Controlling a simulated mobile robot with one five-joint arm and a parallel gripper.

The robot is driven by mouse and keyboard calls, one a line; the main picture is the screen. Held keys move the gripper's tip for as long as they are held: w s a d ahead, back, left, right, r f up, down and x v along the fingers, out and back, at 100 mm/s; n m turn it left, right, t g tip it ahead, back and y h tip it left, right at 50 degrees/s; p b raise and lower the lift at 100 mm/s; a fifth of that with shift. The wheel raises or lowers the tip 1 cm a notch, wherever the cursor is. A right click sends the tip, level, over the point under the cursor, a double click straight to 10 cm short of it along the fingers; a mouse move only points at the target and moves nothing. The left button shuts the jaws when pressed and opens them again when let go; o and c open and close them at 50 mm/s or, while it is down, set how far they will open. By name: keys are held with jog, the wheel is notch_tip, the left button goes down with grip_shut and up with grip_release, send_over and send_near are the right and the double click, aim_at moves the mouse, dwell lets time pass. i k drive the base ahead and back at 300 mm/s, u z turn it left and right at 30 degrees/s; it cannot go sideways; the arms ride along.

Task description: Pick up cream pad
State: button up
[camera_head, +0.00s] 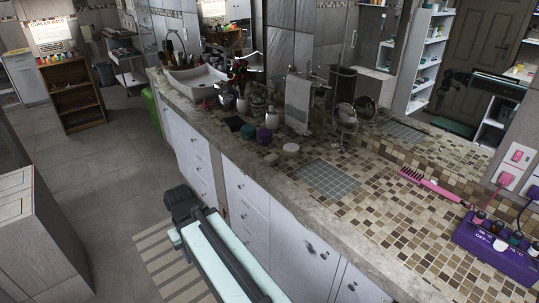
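A small round cream-white item (291,149), which looks like the cream pad, lies on the mosaic-tiled counter (365,205). It is just left of a grey grid-patterned square (328,180) and right of a purple jar. Its top and side show clearly. My gripper (181,206) is the dark end of my arm, low in front of the counter's drawers. It is below and to the left of the cream item and well apart from it. Its fingers are too dark and small to tell open from shut.
A purple jar (264,136), a towel stand (298,104) and a round mirror (346,117) stand near the cream item. A pink brush (431,184) and a purple box (497,246) lie at right. The counter's front edge (262,190) lies between my gripper and the counter top.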

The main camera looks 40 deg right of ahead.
aim_at(271, 160)
jog(key=i, duration=1.4)
jog(key=u, duration=0.1)
